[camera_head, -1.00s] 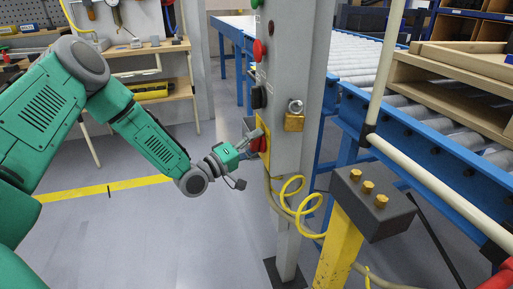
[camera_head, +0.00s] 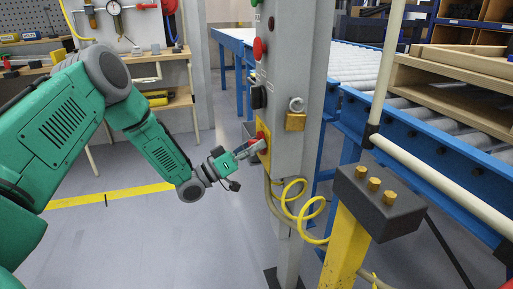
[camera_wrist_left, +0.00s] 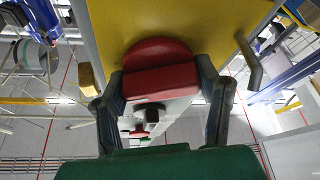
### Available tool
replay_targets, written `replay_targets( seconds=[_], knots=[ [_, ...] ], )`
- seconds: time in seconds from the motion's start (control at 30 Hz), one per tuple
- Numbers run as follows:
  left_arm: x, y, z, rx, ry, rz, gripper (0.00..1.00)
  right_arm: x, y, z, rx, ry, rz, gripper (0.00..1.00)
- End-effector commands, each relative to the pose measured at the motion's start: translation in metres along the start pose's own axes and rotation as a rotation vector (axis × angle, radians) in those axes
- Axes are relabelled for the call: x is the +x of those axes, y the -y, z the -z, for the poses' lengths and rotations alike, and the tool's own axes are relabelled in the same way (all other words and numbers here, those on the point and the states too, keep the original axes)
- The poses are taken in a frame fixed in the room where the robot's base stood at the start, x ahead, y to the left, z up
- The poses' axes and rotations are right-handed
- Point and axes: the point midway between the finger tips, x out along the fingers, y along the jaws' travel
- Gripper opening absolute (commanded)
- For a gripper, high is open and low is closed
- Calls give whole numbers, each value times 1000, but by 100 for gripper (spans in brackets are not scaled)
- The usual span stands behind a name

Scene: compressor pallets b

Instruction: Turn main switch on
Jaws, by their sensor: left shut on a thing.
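The main switch is a red knob (camera_head: 262,138) on a yellow plate (camera_head: 266,160), on the side of a grey post (camera_head: 290,70). My left gripper (camera_head: 256,149) reaches it from the left, its fingers at the knob. In the left wrist view the red knob (camera_wrist_left: 160,66) lies between the two dark fingers (camera_wrist_left: 162,84), one on each side, in front of the yellow plate (camera_wrist_left: 110,25). The gripper is shut on the knob. The fingers partly hide the knob in the head view. My right gripper is not in view.
Red (camera_head: 258,48) and black (camera_head: 258,97) controls sit above on the post. A brass padlock (camera_head: 295,122) hangs on its front face. A yellow coiled cable (camera_head: 290,205) hangs below. A yellow stand with a dark box (camera_head: 378,203) and a roller conveyor (camera_head: 440,130) stand to the right.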

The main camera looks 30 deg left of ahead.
Motion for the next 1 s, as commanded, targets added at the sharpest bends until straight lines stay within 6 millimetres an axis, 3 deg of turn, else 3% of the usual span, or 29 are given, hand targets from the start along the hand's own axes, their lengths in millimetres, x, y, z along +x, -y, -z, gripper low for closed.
replay_targets(
  seconds=[0.67,0.7,0.73,1.0],
  knots=[
    [-3,2,-1,57,3,-16,29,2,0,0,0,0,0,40],
    [-3,2,-1,56,3,-16,68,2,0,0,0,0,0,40],
    [-3,2,-1,56,3,-16,79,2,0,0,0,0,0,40],
    [-1,1,0,55,2,-20,79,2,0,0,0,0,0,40]
  ],
)
